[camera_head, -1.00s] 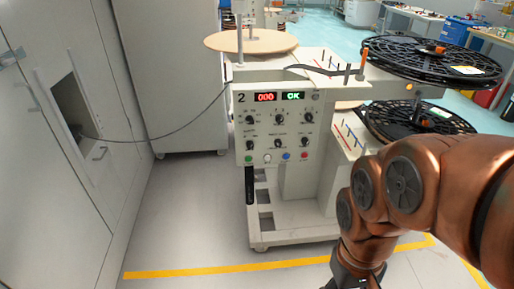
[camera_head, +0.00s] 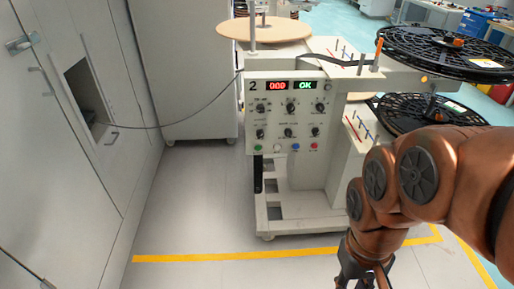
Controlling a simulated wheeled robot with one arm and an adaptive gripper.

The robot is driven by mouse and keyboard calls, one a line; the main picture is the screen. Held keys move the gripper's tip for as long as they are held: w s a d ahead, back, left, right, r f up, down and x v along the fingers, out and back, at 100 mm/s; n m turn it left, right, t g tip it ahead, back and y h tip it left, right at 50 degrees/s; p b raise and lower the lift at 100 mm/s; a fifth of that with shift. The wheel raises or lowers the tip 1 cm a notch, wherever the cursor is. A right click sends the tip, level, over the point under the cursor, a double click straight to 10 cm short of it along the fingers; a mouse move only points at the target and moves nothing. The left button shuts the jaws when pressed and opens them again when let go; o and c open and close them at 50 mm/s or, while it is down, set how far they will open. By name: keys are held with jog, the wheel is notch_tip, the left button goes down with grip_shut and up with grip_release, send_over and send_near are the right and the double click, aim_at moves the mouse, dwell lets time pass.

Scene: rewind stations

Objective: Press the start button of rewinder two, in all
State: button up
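Rewinder two (camera_head: 270,113) stands ahead, marked with a "2" on its grey front panel. Its red display (camera_head: 277,86) reads zeros and its green display (camera_head: 305,85) reads OK. Below several black knobs is a row of small buttons: green (camera_head: 258,148), white (camera_head: 277,148), blue (camera_head: 295,147) and red (camera_head: 314,146). Their labels are too small to read. My gripper (camera_head: 366,280) hangs low at the bottom edge, right of and nearer than the panel. It points down and its fingertips are cut off by the frame.
Black reels (camera_head: 440,52) sit on the machine's right side and a wooden disc (camera_head: 264,29) on top. A cable (camera_head: 190,120) runs from the left cabinet (camera_head: 60,130) to the machine. Yellow tape (camera_head: 220,256) crosses the clear floor in front.

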grip_shut()
dwell(1.2)
